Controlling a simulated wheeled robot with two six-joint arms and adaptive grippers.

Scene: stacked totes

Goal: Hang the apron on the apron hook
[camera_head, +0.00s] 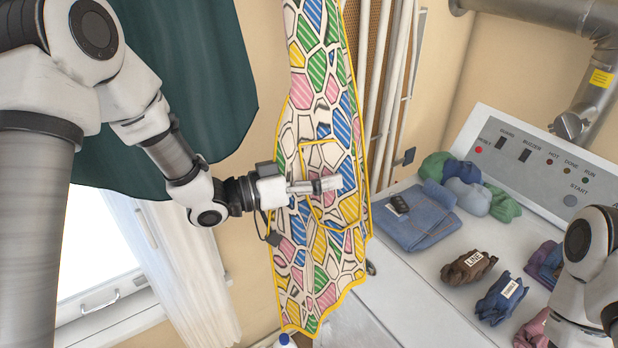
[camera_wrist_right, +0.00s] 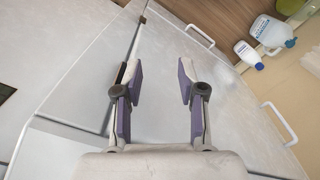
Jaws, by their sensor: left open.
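The apron (camera_head: 318,258) has a mosaic of pink, green, blue and yellow patches with yellow edging. It hangs long and upright in the middle of the head view. Its top runs out of the picture, so the apron hook and what holds the apron up are not seen. My left gripper (camera_head: 326,185) is open in front of the apron's pocket; I cannot tell whether it touches the cloth. In the right wrist view my right gripper (camera_wrist_right: 158,78) is open and empty. Only part of my right arm shows in the head view.
A dark green cloth (camera_head: 205,75) hangs at the left above a window. White pipes (camera_head: 385,90) stand right of the apron. A worktop (camera_head: 415,285) holds folded jeans (camera_head: 415,218), rolled socks and labelled cloth bundles. Bottles (camera_wrist_right: 270,32) show in the right wrist view.

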